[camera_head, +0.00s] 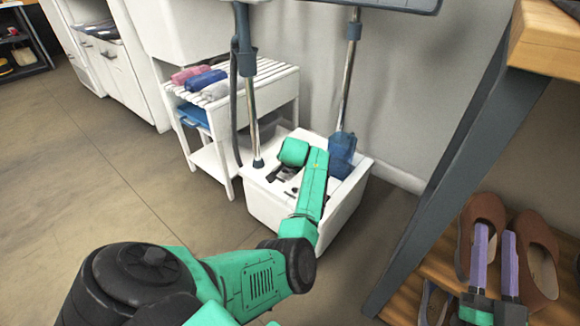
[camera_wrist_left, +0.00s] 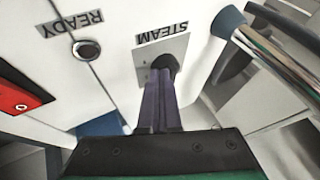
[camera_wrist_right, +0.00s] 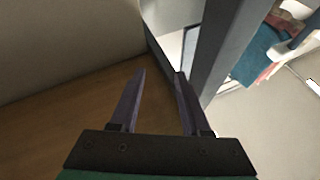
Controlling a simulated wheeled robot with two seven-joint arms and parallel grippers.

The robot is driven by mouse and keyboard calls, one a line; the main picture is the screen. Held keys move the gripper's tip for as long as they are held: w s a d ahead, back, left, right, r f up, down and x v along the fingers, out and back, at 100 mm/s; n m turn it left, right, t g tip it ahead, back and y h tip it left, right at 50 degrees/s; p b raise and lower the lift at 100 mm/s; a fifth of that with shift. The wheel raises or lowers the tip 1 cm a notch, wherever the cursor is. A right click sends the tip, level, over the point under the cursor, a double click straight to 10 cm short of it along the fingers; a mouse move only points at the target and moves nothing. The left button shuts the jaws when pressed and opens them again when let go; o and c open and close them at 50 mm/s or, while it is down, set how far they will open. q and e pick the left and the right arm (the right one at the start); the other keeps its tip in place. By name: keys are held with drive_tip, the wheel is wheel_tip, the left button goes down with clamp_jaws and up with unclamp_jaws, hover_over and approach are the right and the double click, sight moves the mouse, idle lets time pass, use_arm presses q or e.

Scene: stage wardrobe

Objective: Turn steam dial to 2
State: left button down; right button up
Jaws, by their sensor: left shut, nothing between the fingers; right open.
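The steam dial (camera_wrist_left: 172,66) is a dark round knob on a grey plate under an upside-down STEAM label (camera_wrist_left: 162,35) in the left wrist view. My left gripper (camera_wrist_left: 162,78) is shut and empty, its fingertips overlapping the dial's lower edge in the picture; I cannot tell whether they touch it. The fingers hide part of the plate, and I cannot read any number. In the head view my left arm reaches over the white steamer base (camera_head: 275,205) and hides the dial. My right gripper (camera_head: 495,232) is open and empty, in front of the brown shoes.
A READY light (camera_wrist_left: 87,50) and a red switch (camera_wrist_left: 18,97) sit beside the dial. Metal poles (camera_head: 253,125) rise from the steamer base. A white slatted rack (camera_head: 275,75) with rolled cloths stands left.

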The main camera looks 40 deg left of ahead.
use_arm(q)
drive_tip(key=shift+p, duration=0.7)
drive_tip(key=shift+s+a, duration=0.1)
use_arm(e)
drive_tip(key=s+f+g, duration=0.2)
drive_tip(key=f, duration=0.5)
drive_tip(key=s+a+f+m+g+h, duration=0.1)
drive_tip(key=s+f+g, duration=0.1)
drive_tip(key=f, duration=0.6)
drive_tip(key=shift+a+g, duration=0.2)
drive_tip(key=shift+g, duration=0.3)
